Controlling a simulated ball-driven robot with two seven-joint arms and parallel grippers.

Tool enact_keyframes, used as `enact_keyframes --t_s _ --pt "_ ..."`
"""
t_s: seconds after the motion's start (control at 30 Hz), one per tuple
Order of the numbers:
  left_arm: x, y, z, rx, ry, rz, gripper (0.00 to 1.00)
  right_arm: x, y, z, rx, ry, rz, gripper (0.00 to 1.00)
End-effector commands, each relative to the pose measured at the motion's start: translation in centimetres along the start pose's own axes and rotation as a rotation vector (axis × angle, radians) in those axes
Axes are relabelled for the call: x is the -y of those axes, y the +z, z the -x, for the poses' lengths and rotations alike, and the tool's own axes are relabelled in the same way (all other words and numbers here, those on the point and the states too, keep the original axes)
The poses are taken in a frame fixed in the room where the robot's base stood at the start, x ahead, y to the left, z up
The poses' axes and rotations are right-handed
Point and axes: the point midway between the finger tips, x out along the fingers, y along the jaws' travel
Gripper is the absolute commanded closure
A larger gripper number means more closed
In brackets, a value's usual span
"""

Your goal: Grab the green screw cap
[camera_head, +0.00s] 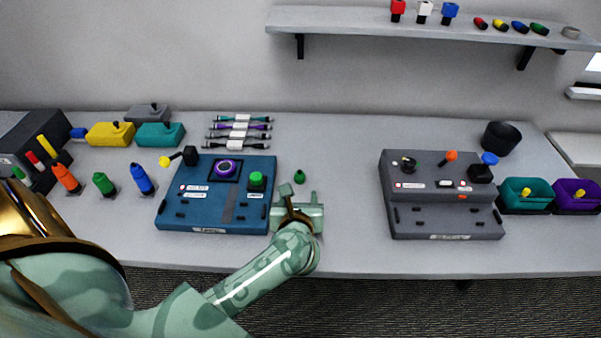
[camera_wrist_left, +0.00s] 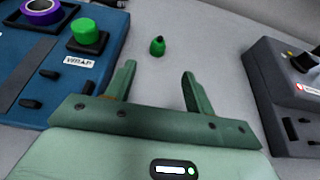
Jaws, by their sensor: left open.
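A small green screw cap (camera_head: 299,176) stands on the table between the blue box and the grey box. It also shows in the left wrist view (camera_wrist_left: 157,47), at the upper middle, beyond the fingertips and roughly centred between them. My left gripper (camera_head: 300,194) is open and empty, just on the near side of the cap; its two fingers (camera_wrist_left: 158,74) point towards it with a gap left. The cap is apart from both fingers. My right gripper is not in view.
The blue box (camera_head: 217,215) with a green knob (camera_head: 257,179) is close on the left of my gripper. The grey box (camera_head: 440,217) stands to the right. Table (camera_head: 345,185) between the cap and the grey box is clear. A shelf (camera_head: 420,22) hangs above.

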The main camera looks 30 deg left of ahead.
Motion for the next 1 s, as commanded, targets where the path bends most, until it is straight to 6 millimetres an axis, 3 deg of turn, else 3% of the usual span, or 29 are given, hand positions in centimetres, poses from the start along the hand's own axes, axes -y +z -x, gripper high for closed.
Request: enact_keyframes --t_s 0.1,0.3,0.57,0.8,1.0 --pt "-0.1 -0.1 -3.3 0.005 0.002 -0.007 0.46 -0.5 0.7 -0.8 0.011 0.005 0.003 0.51" --pt "0.0 -0.1 -7.5 0.004 0.001 -0.008 0.46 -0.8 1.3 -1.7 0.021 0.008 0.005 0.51" --pt "-0.1 0.1 -9.9 0.006 0.001 -0.009 0.46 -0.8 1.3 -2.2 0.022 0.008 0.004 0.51" --pt "-0.2 0.0 -13.7 0.004 0.001 -0.008 0.46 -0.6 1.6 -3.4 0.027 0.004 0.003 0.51" --pt "-0.2 0.2 -14.1 0.005 0.000 -0.008 0.46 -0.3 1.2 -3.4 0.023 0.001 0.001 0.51"
